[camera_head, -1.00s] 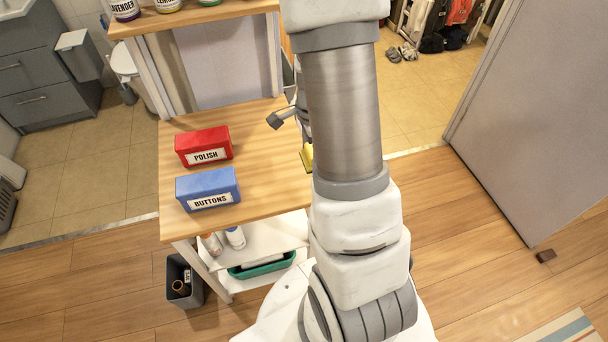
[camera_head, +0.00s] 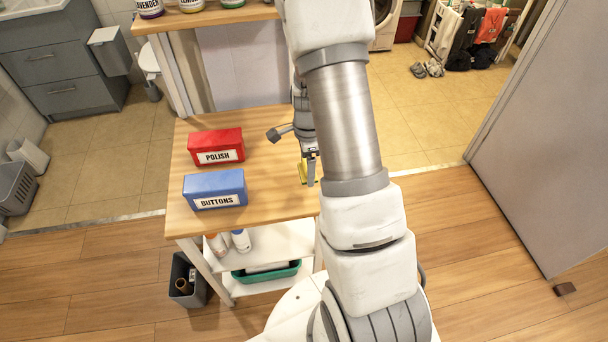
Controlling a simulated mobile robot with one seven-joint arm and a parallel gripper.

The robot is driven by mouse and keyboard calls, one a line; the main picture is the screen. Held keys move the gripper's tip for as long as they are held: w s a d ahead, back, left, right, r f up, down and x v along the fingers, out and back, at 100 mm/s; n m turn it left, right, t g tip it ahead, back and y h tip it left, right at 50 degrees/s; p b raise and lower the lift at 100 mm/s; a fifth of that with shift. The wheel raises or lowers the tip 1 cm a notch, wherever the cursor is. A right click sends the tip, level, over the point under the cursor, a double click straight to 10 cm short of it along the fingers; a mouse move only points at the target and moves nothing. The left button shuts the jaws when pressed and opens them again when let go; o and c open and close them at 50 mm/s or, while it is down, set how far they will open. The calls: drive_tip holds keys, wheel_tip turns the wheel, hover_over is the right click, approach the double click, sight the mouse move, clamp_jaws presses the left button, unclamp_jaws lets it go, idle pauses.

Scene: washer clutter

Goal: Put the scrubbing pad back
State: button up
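A small yellow item (camera_head: 302,173), probably the scrubbing pad, shows at the right side of the wooden table top (camera_head: 262,187), partly hidden by my arm and gripper. My gripper (camera_head: 308,174) is right at it, with a grey finger in front of or beside the yellow. I cannot tell whether the fingers hold it, or whether it touches the table.
A red POLISH box (camera_head: 215,145) and a blue BUTTONS box (camera_head: 214,186) stand on the left of the table top. A raised shelf (camera_head: 210,19) with jars is behind. Below are a lower shelf with bottles and a green tray (camera_head: 266,274), and a dark bin (camera_head: 187,279).

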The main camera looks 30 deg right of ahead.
sight(304, 175)
drive_tip(key=shift+w+a+f, duration=0.2)
drive_tip(key=shift+w+f, duration=0.25)
drive_tip(key=shift+w, duration=0.15)
drive_tip(key=shift+f, duration=1.95)
drive_tip(key=shift+f+b, duration=0.15)
drive_tip(key=shift+b, duration=0.2)
drive_tip(key=o, duration=1.1)
drive_tip(key=shift+c, duration=0.2)
